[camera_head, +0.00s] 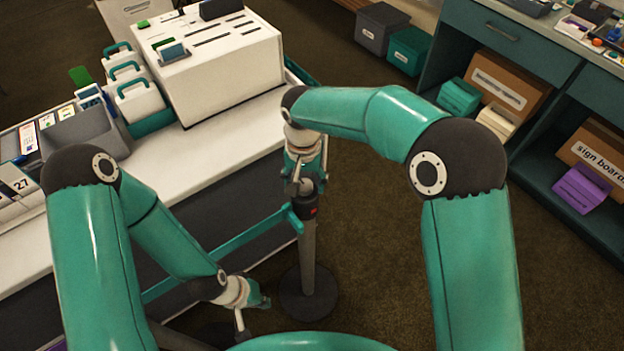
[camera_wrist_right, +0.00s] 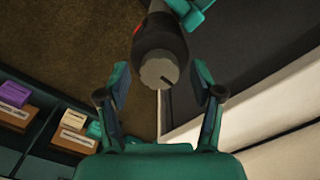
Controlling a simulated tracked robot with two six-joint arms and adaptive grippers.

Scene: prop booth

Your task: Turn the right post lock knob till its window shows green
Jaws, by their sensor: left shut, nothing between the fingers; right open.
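The right post (camera_head: 308,250) stands on a round dark base, with a black lock head (camera_head: 304,206) on top. A small red window (camera_head: 313,211) shows on the head's side. A red sliver also shows at the head's edge in the right wrist view. The grey round knob (camera_wrist_right: 158,74) with a dark slot mark caps the head. My right gripper (camera_wrist_right: 161,77) points down at it, open, with one finger on each side of the knob and gaps visible. My left gripper (camera_head: 258,302) is shut and empty, low down to the left of the post.
A teal barrier bar (camera_head: 225,252) runs from the right post toward the lower left. A white counter (camera_head: 235,140) with a white slotted box (camera_head: 225,80) lies to the left. Dark shelves (camera_head: 520,125) with boxes stand at right. Carpet between is clear.

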